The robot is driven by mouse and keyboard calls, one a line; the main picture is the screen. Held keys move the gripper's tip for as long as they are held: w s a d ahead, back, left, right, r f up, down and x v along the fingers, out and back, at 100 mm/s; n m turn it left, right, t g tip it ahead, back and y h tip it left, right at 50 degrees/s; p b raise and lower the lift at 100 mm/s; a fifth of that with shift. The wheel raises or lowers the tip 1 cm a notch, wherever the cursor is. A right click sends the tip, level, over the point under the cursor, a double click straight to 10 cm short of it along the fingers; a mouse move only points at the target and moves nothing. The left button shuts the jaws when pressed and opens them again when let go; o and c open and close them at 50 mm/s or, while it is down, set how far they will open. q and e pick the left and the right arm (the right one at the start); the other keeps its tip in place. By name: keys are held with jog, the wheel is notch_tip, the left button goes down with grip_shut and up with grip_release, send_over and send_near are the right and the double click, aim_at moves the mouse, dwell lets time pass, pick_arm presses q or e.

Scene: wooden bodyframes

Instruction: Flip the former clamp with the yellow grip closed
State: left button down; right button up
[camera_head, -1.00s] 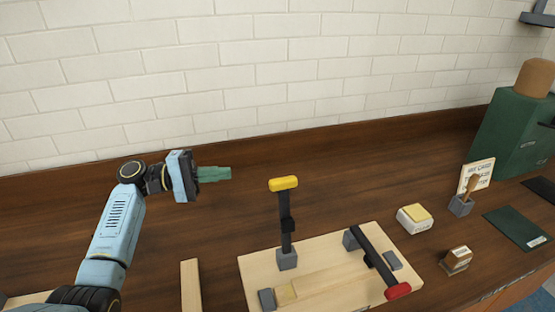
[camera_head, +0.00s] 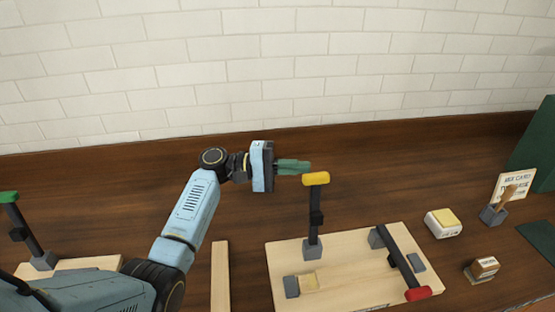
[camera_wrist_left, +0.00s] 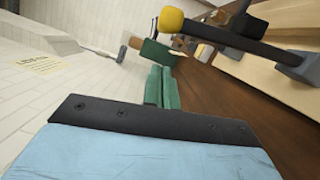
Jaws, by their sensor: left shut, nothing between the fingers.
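The clamp with the yellow grip (camera_head: 316,179) stands upright on a wooden board (camera_head: 358,290), its black lever (camera_head: 315,218) rising from a grey block. My left gripper (camera_head: 308,167) is shut and empty, with its green fingers pointing right. In the head view its tips appear just left of and slightly above the yellow grip; whether they touch it cannot be told there. In the left wrist view the yellow grip (camera_wrist_left: 171,19) shows above the shut fingers (camera_wrist_left: 163,88), apart from them. My right gripper is not in view.
On the same board a red-grip clamp (camera_head: 417,293) lies flat. Another clamp with a green grip (camera_head: 9,197) stands upright at far left. A white box with a yellow top (camera_head: 443,223) and stamps stand at right. The table behind the board is clear.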

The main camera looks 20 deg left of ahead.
pick_arm(q)
jog(key=s, duration=0.1)
jog(key=d, duration=0.1)
jog(key=s+p, duration=0.1)
jog(key=shift+s+d+r, duration=0.2)
jog(key=shift+s+r, duration=0.1)
jog(key=shift+s+d, duration=0.1)
